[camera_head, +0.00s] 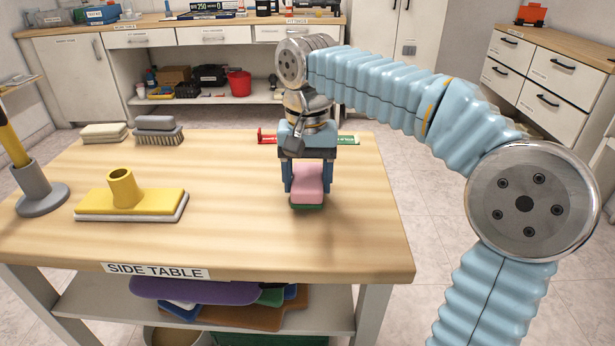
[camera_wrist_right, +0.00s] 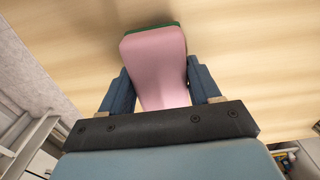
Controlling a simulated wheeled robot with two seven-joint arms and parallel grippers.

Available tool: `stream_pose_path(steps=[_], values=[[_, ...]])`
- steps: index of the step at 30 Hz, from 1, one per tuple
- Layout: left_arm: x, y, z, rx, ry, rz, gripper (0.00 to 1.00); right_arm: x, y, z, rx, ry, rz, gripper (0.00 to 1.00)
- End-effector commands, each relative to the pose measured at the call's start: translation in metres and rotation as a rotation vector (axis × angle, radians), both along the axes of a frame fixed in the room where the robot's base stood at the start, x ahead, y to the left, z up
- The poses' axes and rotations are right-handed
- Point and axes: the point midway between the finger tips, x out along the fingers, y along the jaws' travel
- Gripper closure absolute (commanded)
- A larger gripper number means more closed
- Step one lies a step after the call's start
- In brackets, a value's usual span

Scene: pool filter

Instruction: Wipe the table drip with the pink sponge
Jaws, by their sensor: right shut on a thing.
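The pink sponge (camera_head: 308,182) has a green underside and is held between the fingers of my right gripper (camera_head: 308,178), over the right part of the side table (camera_head: 240,230). In the right wrist view the pink sponge (camera_wrist_right: 155,65) fills the space between the two blue fingers of my right gripper (camera_wrist_right: 158,90), green edge at its far end. The sponge is at or very near the tabletop; I cannot tell whether it touches. No drip can be made out on the table; the sponge and gripper may hide it. My left gripper is not in view.
A yellow mop head (camera_head: 150,200) lies at the table's left front, beside a grey holder (camera_head: 42,190) with a yellow pole. A brush (camera_head: 159,135) and a pale sponge block (camera_head: 104,132) are at the back left. The table's middle is clear.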

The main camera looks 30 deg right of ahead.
Motion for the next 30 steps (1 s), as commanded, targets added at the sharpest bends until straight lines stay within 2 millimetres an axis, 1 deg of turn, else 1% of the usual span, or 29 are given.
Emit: stream_pose_path(steps=[17,18,23,24,29,30], values=[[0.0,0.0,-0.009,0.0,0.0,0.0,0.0,0.0,0.0,-0.014,0.0,0.0,0.0,0.62],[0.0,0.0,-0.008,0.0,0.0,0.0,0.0,0.0,0.0,-0.014,0.0,0.0,0.0,0.35],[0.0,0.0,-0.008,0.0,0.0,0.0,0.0,0.0,0.0,-0.014,0.0,0.0,0.0,0.1],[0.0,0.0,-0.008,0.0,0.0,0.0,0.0,0.0,0.0,-0.014,0.0,0.0,0.0,0.08],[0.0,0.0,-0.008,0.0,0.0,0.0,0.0,0.0,0.0,-0.014,0.0,0.0,0.0,0.08],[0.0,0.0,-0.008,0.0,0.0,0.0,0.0,0.0,0.0,-0.014,0.0,0.0,0.0,0.11]])
